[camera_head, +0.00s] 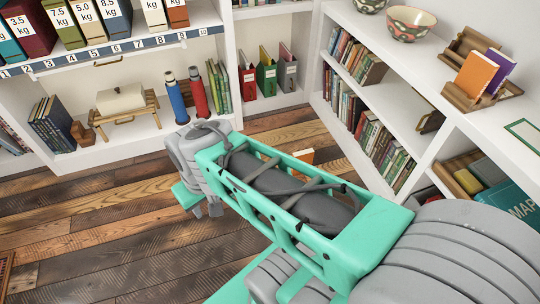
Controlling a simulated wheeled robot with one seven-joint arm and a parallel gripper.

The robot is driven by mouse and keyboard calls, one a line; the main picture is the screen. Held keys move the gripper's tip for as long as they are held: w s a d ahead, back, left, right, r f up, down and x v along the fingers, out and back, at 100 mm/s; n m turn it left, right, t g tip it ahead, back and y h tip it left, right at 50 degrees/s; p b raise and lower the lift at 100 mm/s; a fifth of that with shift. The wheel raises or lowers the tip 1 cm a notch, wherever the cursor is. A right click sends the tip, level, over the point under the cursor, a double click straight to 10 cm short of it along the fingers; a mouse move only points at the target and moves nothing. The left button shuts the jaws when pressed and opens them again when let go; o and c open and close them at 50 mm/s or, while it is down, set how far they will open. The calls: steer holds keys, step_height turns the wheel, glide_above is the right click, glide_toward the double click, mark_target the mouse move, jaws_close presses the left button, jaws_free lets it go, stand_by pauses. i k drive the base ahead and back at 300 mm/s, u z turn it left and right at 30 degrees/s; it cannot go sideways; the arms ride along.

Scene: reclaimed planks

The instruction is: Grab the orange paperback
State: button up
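An orange paperback (475,74) stands leaning in a wooden book holder on top of the white shelf unit at the right. A purple book (499,72) is right behind it, touching or nearly so. My teal and grey arm crosses the middle of the view from the lower right. Its wrist end, with my gripper (205,208) partly showing below it, is over the floor at the left, far from the orange paperback. The fingers are mostly hidden, so I cannot tell their opening. A small orange patch (304,156) shows behind my arm; what it is stays hidden.
The wooden holder (460,98) surrounds the paperback's base. Two patterned bowls (409,24) stand farther back on the same top, and a green-edged frame (524,134) lies nearer. Filled bookshelves (375,120) lie below. A numbered shelf unit (100,66) stands at the left. The plank floor (90,230) is clear.

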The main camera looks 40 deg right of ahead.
mark_target(306, 155)
steer(key=z, duration=0.05)
steer(key=i, duration=1.35)
steer(key=z, duration=0.4)
